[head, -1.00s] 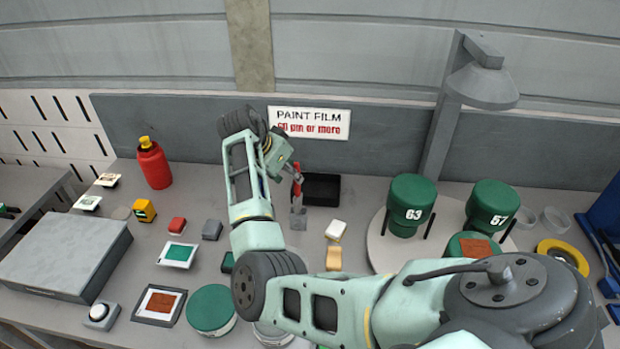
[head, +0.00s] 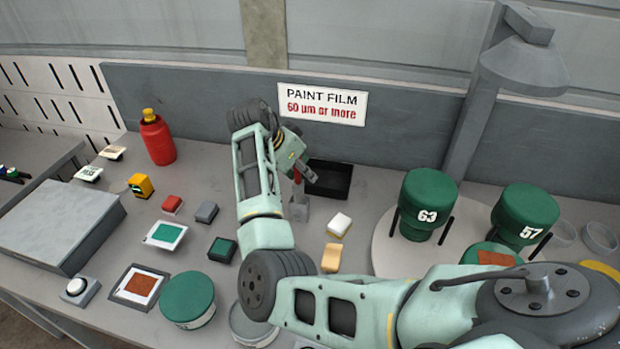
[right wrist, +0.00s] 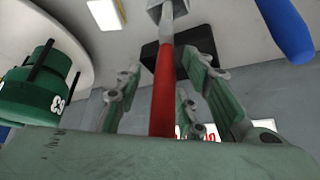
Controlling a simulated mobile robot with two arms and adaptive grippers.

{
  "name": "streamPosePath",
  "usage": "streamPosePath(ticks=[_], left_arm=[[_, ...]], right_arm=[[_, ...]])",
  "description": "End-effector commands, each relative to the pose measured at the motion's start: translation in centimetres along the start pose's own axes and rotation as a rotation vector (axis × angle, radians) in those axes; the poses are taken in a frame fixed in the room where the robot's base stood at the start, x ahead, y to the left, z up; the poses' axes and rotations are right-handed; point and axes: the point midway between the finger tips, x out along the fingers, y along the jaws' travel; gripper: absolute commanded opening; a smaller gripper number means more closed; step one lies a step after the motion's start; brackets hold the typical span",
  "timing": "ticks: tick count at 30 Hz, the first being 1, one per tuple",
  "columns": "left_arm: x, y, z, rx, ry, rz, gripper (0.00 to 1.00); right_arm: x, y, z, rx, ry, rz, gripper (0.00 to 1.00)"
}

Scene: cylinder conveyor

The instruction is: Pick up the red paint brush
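The red paint brush (right wrist: 165,90) stands upright, its red handle showing between the fingers in the right wrist view. In the head view only a little of the red handle (head: 297,177) shows, above a small grey holder (head: 299,207). My right gripper (right wrist: 160,85) is open around the handle, with a gap visible on each side. In the head view the right gripper (head: 303,172) is at the brush, and its wrist hides part of it. My left gripper is not in view.
A black tray (head: 335,181) lies just behind the brush. A blue handle-like thing (right wrist: 287,28) is near the gripper in the right wrist view. A red bottle (head: 157,140) stands left. Green numbered containers (head: 428,190) and a lamp (head: 525,65) are right.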

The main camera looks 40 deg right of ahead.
Motion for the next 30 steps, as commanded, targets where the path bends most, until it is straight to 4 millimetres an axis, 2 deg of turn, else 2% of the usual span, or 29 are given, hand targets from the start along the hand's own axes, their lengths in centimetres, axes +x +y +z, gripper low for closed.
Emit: streamPosePath(ticks=[5,12,18,24,30], left_arm=[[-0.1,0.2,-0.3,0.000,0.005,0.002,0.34],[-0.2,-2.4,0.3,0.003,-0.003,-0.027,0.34],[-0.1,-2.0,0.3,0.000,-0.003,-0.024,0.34],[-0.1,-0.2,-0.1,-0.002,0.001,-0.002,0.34],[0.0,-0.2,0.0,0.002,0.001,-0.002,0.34]], right_arm=[[-0.2,-0.1,0.1,-0.002,0.000,-0.002,0.36],[-0.2,-0.1,0.0,-0.001,0.000,-0.001,0.16],[-0.1,0.0,0.0,-0.002,0.000,-0.001,0.00],[-0.1,0.0,0.1,-0.002,-0.001,0.000,0.00],[-0.2,0.0,0.0,-0.002,-0.001,0.000,0.00]])
